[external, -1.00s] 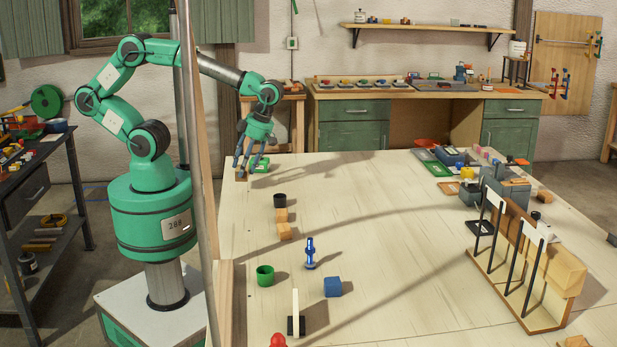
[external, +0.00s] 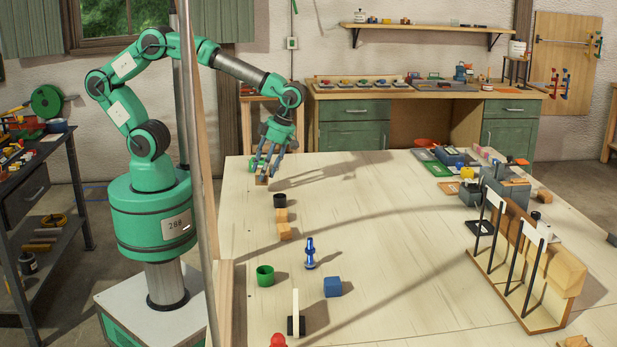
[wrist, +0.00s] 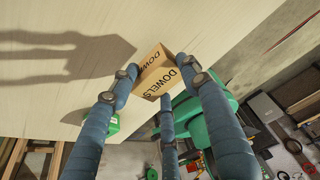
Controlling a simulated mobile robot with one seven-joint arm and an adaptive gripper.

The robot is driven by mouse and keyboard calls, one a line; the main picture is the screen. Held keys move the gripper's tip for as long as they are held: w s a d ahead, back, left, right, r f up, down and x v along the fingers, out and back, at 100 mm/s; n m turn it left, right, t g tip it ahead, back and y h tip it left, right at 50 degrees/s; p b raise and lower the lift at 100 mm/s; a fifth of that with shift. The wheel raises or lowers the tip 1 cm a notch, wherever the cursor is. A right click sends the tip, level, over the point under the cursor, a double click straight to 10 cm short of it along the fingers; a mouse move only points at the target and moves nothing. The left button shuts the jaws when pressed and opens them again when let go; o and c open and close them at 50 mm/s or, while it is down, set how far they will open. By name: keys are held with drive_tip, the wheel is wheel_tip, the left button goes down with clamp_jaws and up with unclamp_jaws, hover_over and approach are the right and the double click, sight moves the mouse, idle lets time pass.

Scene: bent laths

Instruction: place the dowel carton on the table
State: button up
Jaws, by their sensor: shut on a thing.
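The dowel carton (wrist: 158,78) is a small tan box with "DOWELS" printed on it. In the wrist view it sits between the blue fingers of my gripper (wrist: 155,85), which is shut on it. In the external view my gripper (external: 270,168) points down near the far left corner of the table (external: 400,220), with the carton (external: 262,180) small and partly hidden at the fingertips. The gripper's shadow lies off to the right on the tabletop, and the carton looks held above the surface; its exact height cannot be told.
A black cup (external: 280,199) and orange blocks (external: 283,231) stand just in front of the gripper. A green cup (external: 265,275), blue figure (external: 310,254) and blue cube (external: 332,287) stand nearer. A lath rack (external: 530,265) stands right. The table's middle is clear.

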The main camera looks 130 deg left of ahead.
drive_tip(key=shift+w+a+f+p, duration=0.15)
drive_tip(key=shift+w+a, duration=0.25)
drive_tip(key=shift+w, duration=0.45)
drive_tip(key=shift+w+a+f+p, duration=0.15)
drive_tip(key=shift+w+a, duration=0.25)
drive_tip(key=shift+w, duration=0.5)
drive_tip(key=shift+w+a+p, duration=0.25)
drive_tip(key=shift+w+a, duration=0.15)
drive_tip(key=shift+w, duration=0.45)
drive_tip(key=shift+f+b, duration=0.6)
drive_tip(key=shift+f, duration=1.2)
drive_tip(key=o, duration=1.2)
drive_tip(key=shift+r, duration=0.1)
drive_tip(key=p+v, duration=0.1)
drive_tip(key=v, duration=1.1)
